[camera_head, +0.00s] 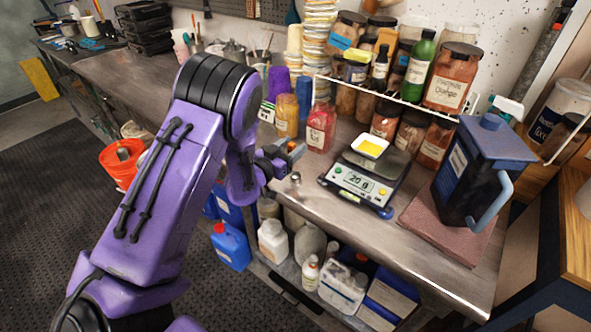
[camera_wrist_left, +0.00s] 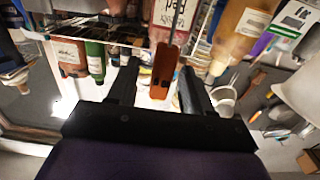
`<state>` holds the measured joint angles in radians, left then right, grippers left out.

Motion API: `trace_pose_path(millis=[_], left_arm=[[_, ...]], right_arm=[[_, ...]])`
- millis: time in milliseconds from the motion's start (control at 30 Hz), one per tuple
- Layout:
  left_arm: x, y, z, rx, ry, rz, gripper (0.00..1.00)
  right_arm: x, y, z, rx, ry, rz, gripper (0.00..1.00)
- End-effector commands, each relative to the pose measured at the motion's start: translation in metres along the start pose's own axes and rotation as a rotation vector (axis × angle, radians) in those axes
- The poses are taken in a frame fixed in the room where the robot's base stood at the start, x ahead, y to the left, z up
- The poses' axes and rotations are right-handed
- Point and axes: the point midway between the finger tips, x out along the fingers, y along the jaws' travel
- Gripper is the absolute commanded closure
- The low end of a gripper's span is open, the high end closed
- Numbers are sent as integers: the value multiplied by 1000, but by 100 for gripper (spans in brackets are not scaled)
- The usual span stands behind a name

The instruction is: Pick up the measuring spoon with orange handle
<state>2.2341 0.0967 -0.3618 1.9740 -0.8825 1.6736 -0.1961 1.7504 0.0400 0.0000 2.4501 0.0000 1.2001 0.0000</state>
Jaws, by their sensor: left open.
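The measuring spoon's orange handle (camera_wrist_left: 163,68) shows in the left wrist view between my two open fingers, with a gap on each side. Its thin metal stem runs to the top edge of that view, and its bowl is not clearly seen. My left gripper (camera_wrist_left: 157,84) is open. In the head view, my left gripper (camera_head: 284,156) is over the front part of the metal bench, left of the scale, with a small bit of orange (camera_head: 291,146) at its fingers. My right gripper is not in view.
A dark blue jug (camera_head: 478,172) is at the right. The bench's front strip (camera_head: 345,232) is clear.

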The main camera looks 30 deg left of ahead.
Motion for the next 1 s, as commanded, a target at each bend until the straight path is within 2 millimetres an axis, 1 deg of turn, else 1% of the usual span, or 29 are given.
trace_pose_path(millis=[133,167,200,300,567,667,733,867,967,1000], left_arm=[[0,0,1,0,-1,0,50],[0,0,1,0,-1,0,56],[0,0,1,0,0,0,70],[0,0,1,0,0,0,100],[0,0,1,0,0,0,100],[0,0,-2,0,0,1,100],[0,0,-8,0,1,1,100],[0,1,-31,1,5,1,100],[-15,11,-51,2,4,1,100],[-21,16,-61,1,5,1,100]], right_arm=[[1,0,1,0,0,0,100],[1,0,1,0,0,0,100],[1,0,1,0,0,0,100],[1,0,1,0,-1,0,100],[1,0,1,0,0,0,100],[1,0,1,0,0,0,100],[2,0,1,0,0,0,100],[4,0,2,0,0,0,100],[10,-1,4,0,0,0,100],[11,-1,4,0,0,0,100]])
